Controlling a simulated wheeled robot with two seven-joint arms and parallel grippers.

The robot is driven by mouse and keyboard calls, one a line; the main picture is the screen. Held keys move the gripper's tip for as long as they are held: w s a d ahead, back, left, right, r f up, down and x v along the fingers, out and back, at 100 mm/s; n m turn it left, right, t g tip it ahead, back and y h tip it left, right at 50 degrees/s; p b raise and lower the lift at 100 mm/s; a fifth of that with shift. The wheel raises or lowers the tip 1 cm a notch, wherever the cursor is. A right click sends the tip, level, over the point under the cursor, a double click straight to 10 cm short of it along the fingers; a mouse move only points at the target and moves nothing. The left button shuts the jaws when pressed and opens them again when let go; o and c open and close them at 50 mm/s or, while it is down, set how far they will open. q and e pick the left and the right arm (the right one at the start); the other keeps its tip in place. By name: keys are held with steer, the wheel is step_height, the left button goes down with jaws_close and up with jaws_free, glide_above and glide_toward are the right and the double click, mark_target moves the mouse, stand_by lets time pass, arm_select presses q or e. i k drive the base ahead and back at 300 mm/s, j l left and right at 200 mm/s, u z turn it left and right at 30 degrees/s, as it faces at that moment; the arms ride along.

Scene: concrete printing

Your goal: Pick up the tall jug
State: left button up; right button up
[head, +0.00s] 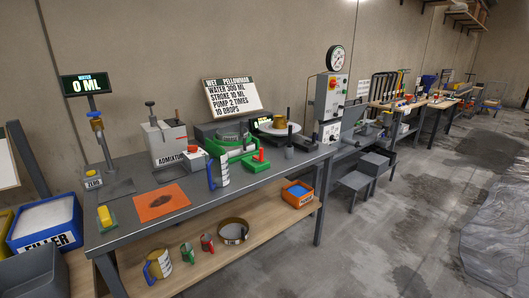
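A tall, narrow jug (222,170) with a white body, dark markings and a blue handle on its left stands upright near the front edge of the grey workbench (190,212). It stands just right of an orange mat (161,202) and in front of a green ring-shaped item (234,146). A shorter, wider jug (159,266) with yellow and blue on it stands on the wooden lower shelf. Neither of my grippers shows in the head view.
A red and green item (258,161) is right of the tall jug. The admixture pump (165,143) and a water display (84,85) stand behind. A sign (232,98) reads water 300 ml, pump 2 times. A blue filler bin (46,222) is at left. Floor (370,245) at front right is clear.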

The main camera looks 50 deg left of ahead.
mark_target(217, 161)
steer(key=i+l+u, duration=0.1)
steer(key=i+u, duration=0.3)
steer(key=i, duration=0.15)
steer(key=i+l+u, duration=0.35)
steer(key=i, duration=0.2)
steer(key=i+l+u, duration=0.75)
steer(key=i+l, duration=0.15)
